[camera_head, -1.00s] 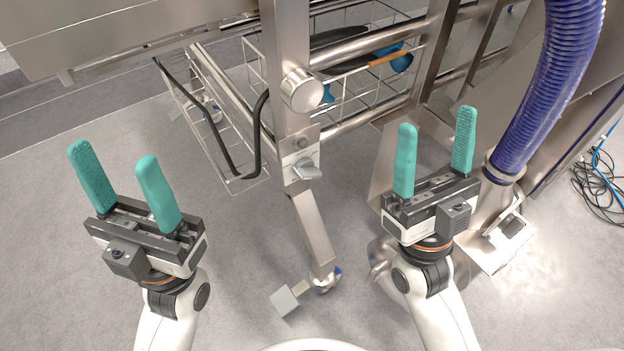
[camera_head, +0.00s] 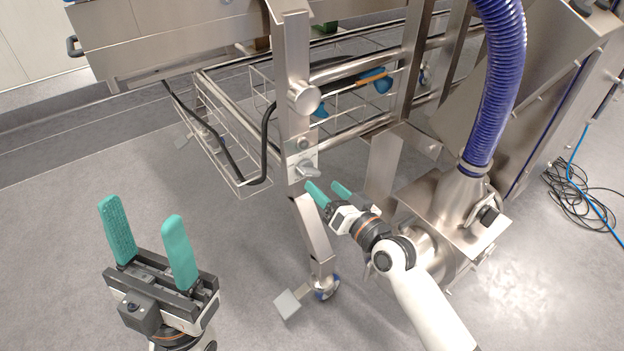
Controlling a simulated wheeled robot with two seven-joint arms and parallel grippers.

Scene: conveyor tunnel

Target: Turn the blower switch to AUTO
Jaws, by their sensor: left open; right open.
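The blower switch is a metallic knob (camera_head: 308,172) on a small plate on the steel leg (camera_head: 297,110) of the conveyor frame. Its markings are too small to read, so I cannot tell its position. My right gripper (camera_head: 328,190) is open and empty, with teal fingers just below and to the right of the knob; I cannot tell whether a finger touches it. My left gripper (camera_head: 146,232) is open and empty, low at the left over the floor, well away from the switch.
A larger round steel knob (camera_head: 304,98) sits higher on the same leg. A wire basket (camera_head: 232,165) with a black cable hangs left. A blue ribbed hose (camera_head: 497,90) enters a steel housing at right. Cables (camera_head: 575,195) lie on the floor at far right. Floor at left is clear.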

